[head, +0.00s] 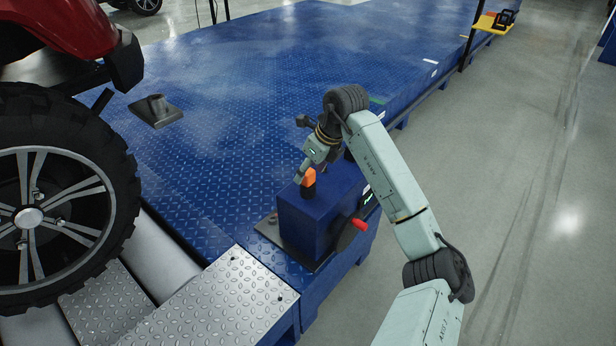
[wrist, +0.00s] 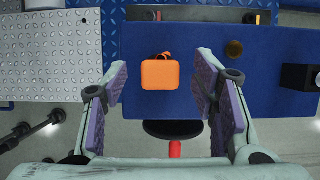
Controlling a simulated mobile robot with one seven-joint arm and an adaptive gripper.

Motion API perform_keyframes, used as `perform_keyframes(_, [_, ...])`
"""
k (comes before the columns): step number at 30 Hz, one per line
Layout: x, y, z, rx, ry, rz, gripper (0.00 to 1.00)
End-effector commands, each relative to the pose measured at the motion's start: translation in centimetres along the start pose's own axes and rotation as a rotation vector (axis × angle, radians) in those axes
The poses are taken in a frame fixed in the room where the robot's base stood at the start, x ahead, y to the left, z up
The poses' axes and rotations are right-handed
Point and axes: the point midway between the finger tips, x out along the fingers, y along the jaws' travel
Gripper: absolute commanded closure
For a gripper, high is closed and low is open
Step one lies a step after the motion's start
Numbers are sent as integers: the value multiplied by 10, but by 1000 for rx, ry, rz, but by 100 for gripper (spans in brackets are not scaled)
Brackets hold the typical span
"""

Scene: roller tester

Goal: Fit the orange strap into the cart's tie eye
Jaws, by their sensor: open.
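The orange strap piece (head: 308,178) is on top of the blue box (head: 320,215). In the wrist view it is a block-like orange shape (wrist: 170,75) with a small loop at its upper edge. My gripper (head: 305,172) is above the box, right at the orange piece. In the wrist view my gripper (wrist: 160,88) is open, with the orange piece seen between its purple-padded fingers and no finger clearly touching it. The red cart (head: 65,25) stands at the left with a large black wheel (head: 65,190). I cannot make out its tie eye.
A red-ended lever (head: 350,235) sticks out from the box's side. A dark bracket (head: 155,110) stands on the blue ribbed deck (head: 240,80). A silver tread plate (head: 225,300) lies in front. Grey floor (head: 540,190) is clear at right.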

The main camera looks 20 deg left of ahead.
Motion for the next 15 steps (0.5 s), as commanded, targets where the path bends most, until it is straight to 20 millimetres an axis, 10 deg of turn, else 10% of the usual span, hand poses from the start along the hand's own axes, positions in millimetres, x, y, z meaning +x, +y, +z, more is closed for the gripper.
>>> perform_keyframes(15, [14, 0, 0, 0, -1, -2, 56])
